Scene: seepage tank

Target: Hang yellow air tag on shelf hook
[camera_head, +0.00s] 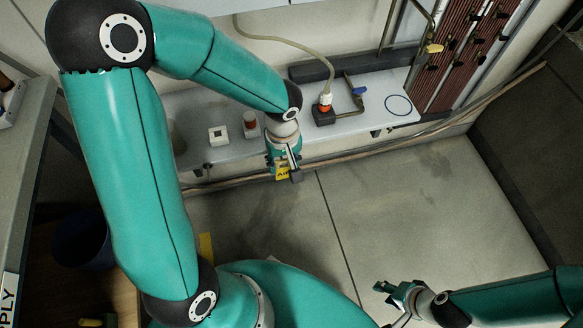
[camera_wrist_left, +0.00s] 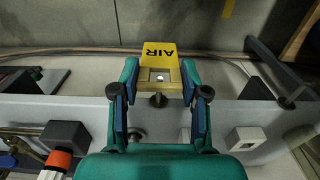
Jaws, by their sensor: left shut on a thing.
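The yellow tag with the word AIR (camera_wrist_left: 160,52) is between the fingertips of my left gripper (camera_wrist_left: 160,84) in the left wrist view. The gripper is shut on it. In the head view the tag (camera_head: 283,174) shows just below my left gripper (camera_head: 284,160), at the front edge of the white shelf (camera_head: 225,155). A dark round-ended peg (camera_wrist_left: 158,100) shows close beside the tag's holed end. I cannot tell whether they touch. Dark hooks also sit on the shelf's front edge, one at left (camera_head: 198,172) and one at right (camera_head: 375,133). My right gripper (camera_head: 398,292) is low and apart; its jaw opening is unclear.
On the shelf stand a white socket box (camera_head: 218,135), a red-topped fitting (camera_head: 250,124), an orange-and-white plug (camera_head: 324,102) with a hose, and a blue-handled valve (camera_head: 358,91). A red-brown panel (camera_head: 465,55) with black knobs is at right. The floor (camera_head: 400,205) is clear.

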